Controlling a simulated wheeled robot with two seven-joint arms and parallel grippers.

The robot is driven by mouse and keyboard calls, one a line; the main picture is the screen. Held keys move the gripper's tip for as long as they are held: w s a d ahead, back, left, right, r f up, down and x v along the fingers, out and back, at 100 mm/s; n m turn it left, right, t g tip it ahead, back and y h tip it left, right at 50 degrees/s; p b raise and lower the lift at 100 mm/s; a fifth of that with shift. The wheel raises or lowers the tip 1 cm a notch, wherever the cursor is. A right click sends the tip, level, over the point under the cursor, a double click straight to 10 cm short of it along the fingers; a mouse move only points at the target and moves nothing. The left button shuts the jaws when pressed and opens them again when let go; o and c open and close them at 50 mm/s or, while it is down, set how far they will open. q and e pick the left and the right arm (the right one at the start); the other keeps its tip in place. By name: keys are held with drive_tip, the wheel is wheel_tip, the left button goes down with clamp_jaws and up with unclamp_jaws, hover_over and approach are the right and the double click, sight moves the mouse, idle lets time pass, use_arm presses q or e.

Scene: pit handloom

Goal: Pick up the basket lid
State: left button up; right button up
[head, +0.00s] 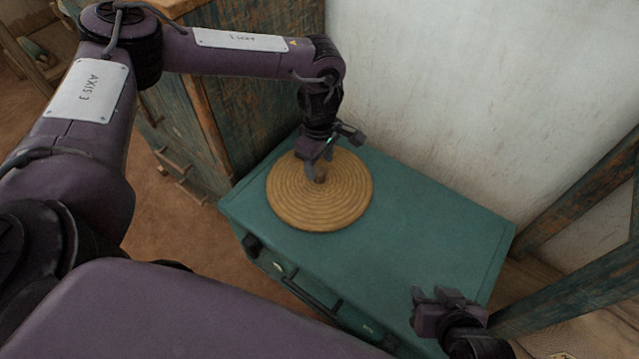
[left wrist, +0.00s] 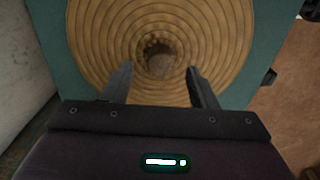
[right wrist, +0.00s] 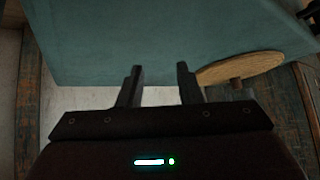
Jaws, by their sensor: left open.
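The basket lid (head: 318,205) is a round, tan, coiled disc lying flat on top of a teal suitcase. In the left wrist view the lid (left wrist: 100,45) fills the middle, with a small round knob (left wrist: 159,60) at its centre. My left gripper (head: 321,172) points down over the lid's centre. Its open fingers (left wrist: 160,85) stand to either side of the knob, with space between; whether they touch the lid cannot be told. My right gripper (head: 440,295) is open and empty near the suitcase's front right corner. The lid (right wrist: 240,68) also shows in the right wrist view.
The teal suitcase (head: 430,215) has free room to the right of the lid. A worn wooden cabinet (head: 245,110) stands close behind on the left, and a pale wall (head: 430,90) rises behind. Wooden beams (head: 580,295) stand at the right.

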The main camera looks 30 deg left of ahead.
use_arm(q)
wheel_tip(320, 180, down, 2)
drive_tip(key=shift+f, duration=0.1)
use_arm(e)
drive_tip(key=w+r, duration=0.1)
drive_tip(key=w+r+t, duration=0.2)
drive_tip(key=shift+w+a+r+y, duration=0.2)
drive_tip(key=shift+a+r+y, duration=0.1)
drive_tip(key=shift+a, duration=0.1)
use_arm(q)
clamp_jaws()
